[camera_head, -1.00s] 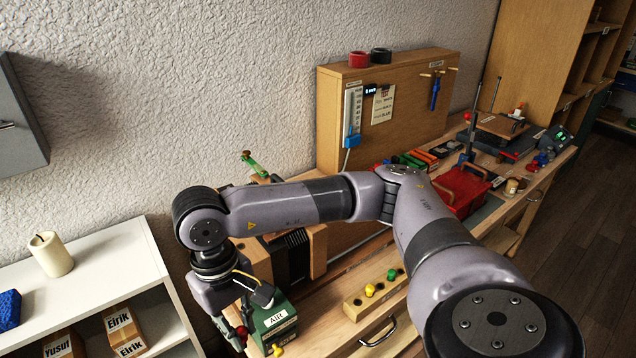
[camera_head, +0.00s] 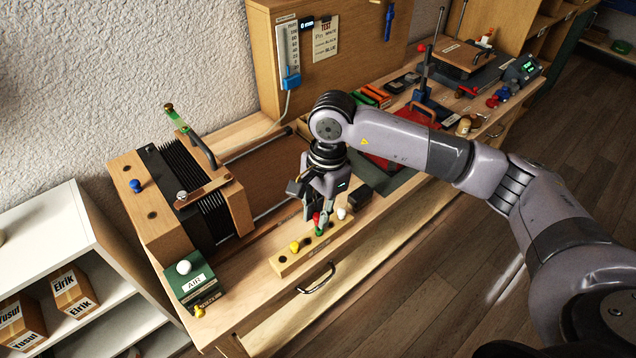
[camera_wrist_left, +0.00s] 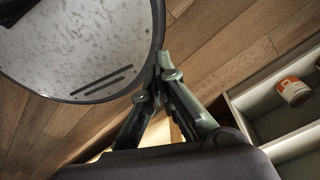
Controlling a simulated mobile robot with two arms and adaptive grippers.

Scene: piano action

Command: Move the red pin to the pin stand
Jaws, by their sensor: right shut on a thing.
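The red pin (camera_head: 316,219) is between the fingers of my right gripper (camera_head: 321,222), which is shut on it. The gripper points down over the pin stand, a long wooden block (camera_head: 290,268) with holes in its top. A yellow pin (camera_head: 294,246), a green pin (camera_head: 320,232) and a white pin (camera_head: 341,213) are at the stand. The fingers cover the red pin's lower part, so I cannot tell whether it is in a hole. My left gripper (camera_wrist_left: 162,67) shows only in the left wrist view, its fingertips together and empty.
A green AIR box (camera_head: 194,284) with a white knob stands at the bench's front left. Behind it is a wooden block with black bellows (camera_head: 188,189) and a blue pin (camera_head: 136,186).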

